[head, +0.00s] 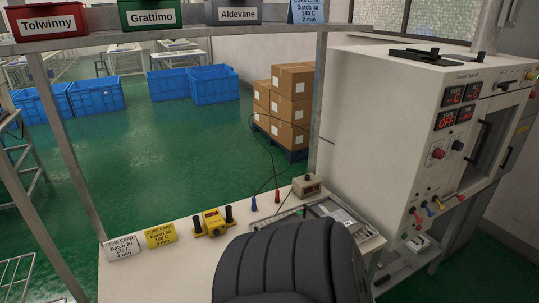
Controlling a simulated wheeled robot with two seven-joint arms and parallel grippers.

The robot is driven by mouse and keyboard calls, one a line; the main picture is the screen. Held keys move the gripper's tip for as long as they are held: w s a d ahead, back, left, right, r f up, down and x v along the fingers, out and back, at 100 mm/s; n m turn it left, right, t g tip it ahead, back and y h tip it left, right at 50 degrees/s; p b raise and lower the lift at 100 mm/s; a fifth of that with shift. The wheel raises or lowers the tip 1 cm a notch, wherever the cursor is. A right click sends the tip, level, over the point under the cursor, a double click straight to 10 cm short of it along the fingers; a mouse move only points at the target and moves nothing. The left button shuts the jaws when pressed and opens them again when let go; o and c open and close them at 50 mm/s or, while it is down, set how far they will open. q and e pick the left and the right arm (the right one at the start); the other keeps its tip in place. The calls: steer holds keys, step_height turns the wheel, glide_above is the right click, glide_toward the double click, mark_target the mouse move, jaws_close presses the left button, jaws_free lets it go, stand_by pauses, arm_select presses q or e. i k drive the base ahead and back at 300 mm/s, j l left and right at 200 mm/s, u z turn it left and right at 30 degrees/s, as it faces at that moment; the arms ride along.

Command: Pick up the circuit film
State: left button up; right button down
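I cannot make out a circuit film for certain. A flat grey frame or tray (282,220) with a pale panel (336,212) lies on the right part of the white bench (178,270). It is partly hidden behind a dark chair back, and I cannot tell whether a film lies in it. Neither my left nor my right gripper is in view.
The dark chair back (290,265) blocks the bench front. A large cure oven (375,120) stands right. Labelled bins (150,14) line the shelf.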

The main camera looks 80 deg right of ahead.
mark_target(341, 216)
steer(key=z, duration=3.1)
